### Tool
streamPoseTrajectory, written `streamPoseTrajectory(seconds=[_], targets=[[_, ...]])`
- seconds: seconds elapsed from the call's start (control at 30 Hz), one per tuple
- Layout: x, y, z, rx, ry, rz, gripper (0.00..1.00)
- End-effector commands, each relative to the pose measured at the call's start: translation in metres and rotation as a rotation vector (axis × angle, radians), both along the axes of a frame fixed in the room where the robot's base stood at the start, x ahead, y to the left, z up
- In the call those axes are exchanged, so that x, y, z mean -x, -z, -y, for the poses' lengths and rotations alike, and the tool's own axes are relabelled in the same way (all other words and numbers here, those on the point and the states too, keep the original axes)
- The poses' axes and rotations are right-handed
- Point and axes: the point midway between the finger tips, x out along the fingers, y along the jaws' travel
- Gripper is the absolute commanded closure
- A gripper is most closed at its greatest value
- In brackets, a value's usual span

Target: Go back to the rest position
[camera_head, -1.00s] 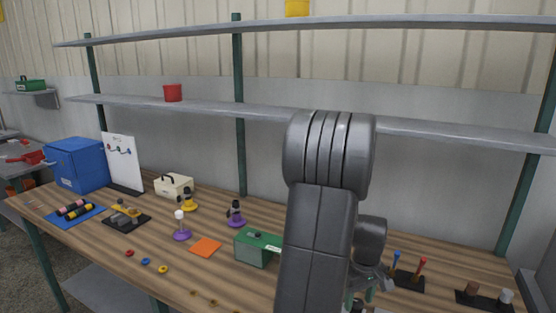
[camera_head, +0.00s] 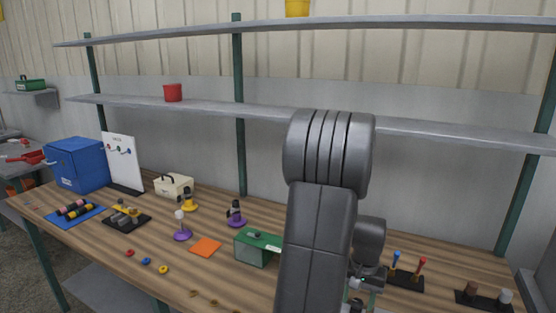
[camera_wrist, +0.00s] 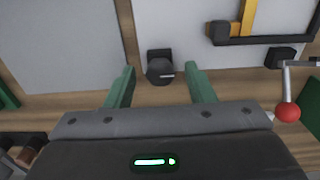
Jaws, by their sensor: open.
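My gripper (camera_wrist: 160,76) shows in the wrist view with its two green fingers apart and nothing held between them. A dark round knob on a black block (camera_wrist: 160,70) appears beyond and between the fingertips; I cannot tell how far off it is. In the head view my dark grey arm stands upright right of centre and hides part of the bench (camera_head: 130,238). My wrist is low beside it, over the bench's right part, and the fingers are mostly hidden there.
In the wrist view, a lever with a red ball (camera_wrist: 288,112) is at the right. In the head view, a green box (camera_head: 257,247) is left of my arm, and a black stand with blue and red pegs (camera_head: 405,280) is right. Shelves (camera_head: 185,106) run behind.

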Motion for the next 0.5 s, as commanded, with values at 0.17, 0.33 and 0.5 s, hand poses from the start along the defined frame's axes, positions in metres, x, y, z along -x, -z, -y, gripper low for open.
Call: streamPoseTrajectory(seconds=[0.17,0.33,0.5], targets=[[0.0,-0.0001,-0.0003,0.0,0.13,0.0,0.51],[-0.0001,0.0,-0.0005,0.0,0.22,-0.001,0.51],[-0.0002,0.0001,-0.0006,0.0,0.264,0.0,0.51]])
